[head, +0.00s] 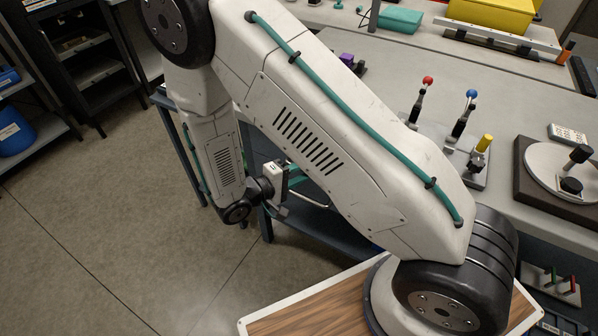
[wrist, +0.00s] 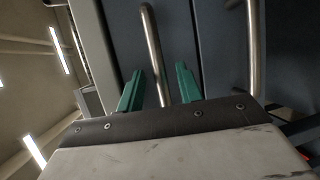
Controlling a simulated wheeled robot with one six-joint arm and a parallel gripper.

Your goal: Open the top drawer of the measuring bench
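The measuring bench (head: 400,75) stands to the right in the head view, its drawer side mostly hidden behind my arm. In the wrist view, which is turned on its side with ceiling lights at left, a dark blue-grey drawer front (wrist: 117,35) carries a metal bar handle (wrist: 153,50). This is the drawer nearer the ceiling side. A second drawer front (wrist: 222,50) with its own handle (wrist: 252,45) lies to the right. My gripper (wrist: 160,85) is open, its two green fingers on either side of the first handle, with gaps visible. The drawers look shut.
On the benchtop are knobbed probes (head: 458,128), a round plate device (head: 560,170) and a yellow case (head: 490,12). Dark shelving (head: 85,60) and a blue container (head: 14,130) stand at left. The floor (head: 110,200) between is clear.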

